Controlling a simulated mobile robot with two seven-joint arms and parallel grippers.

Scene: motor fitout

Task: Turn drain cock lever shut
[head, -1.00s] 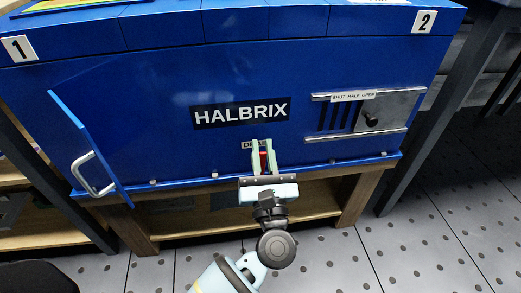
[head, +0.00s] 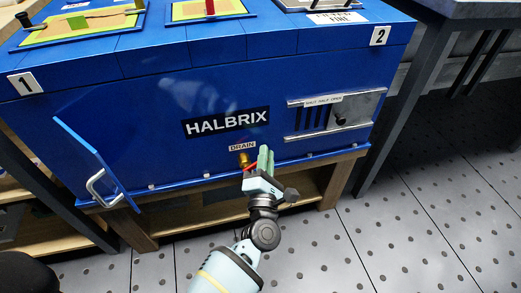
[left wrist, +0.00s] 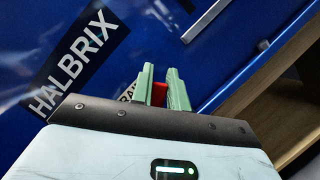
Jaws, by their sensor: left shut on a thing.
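The brass drain cock (head: 244,160) sticks out of the blue front panel, just below the DRAIN label (head: 242,147) in the head view. Its red lever (head: 252,167) shows in part, running sideways from below the cock to my left gripper (head: 266,152). That gripper is to the right of the cock, its green fingers shut on the lever. In the left wrist view, a red piece of the lever (left wrist: 159,94) shows between the two fingers (left wrist: 162,84); the rest is hidden. My right gripper is not in view.
A blue hinged door (head: 95,165) with a metal handle stands open at the left. A metal slide plate with a dark knob (head: 340,120) is at the right. Wooden legs and a shelf lie below; the floor at the right is clear.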

